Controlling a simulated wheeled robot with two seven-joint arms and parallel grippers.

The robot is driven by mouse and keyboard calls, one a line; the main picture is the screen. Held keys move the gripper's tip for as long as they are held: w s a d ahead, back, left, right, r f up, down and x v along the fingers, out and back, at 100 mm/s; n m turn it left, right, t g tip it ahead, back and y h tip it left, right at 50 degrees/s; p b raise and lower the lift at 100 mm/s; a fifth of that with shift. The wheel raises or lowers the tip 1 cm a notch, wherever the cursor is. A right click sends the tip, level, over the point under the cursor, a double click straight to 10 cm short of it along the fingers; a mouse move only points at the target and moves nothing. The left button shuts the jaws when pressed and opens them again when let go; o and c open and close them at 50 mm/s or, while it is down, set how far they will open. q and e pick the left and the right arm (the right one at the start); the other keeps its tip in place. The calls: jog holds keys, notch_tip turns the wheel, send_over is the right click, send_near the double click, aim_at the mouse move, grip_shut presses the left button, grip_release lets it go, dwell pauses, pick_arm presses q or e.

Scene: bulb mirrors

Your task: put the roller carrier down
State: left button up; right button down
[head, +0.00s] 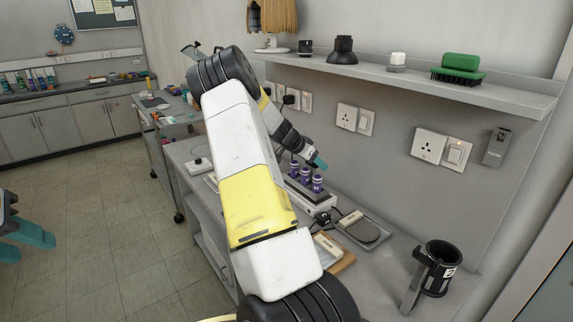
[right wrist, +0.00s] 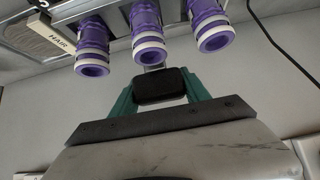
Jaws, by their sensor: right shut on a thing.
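The roller carrier (head: 301,190) is a dark grey tray with three purple rollers (head: 305,175) standing in it. It is at a white base unit (head: 321,207) on the bench; I cannot tell whether it rests there or hangs just above. My right gripper (head: 319,161) is at the carrier, its teal fingers partly hidden in the head view. In the right wrist view its fingers (right wrist: 160,95) close on a black grip (right wrist: 160,88), with the purple rollers (right wrist: 148,35) beyond. My left gripper (head: 24,241) is open and empty at the left edge, over the floor.
A dark oval pad on a grey tray (head: 363,229), a wooden board (head: 341,261) and a black holder (head: 437,268) stand on the bench nearer me. A wall shelf (head: 415,78) runs above, with a green brush (head: 460,67). Floor at left is clear.

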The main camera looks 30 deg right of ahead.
jog(key=shift+w+d+f, duration=0.4)
jog(key=shift+f, duration=0.25)
jog(key=shift+w+d+f, duration=0.35)
jog(key=shift+d+f, duration=0.05)
jog(key=shift+f, duration=0.2)
jog(key=shift+w+d+f, duration=0.4)
jog(key=shift+f, duration=0.25)
jog(key=c, duration=0.5)
grip_release()
jog(key=shift+f, duration=0.15)
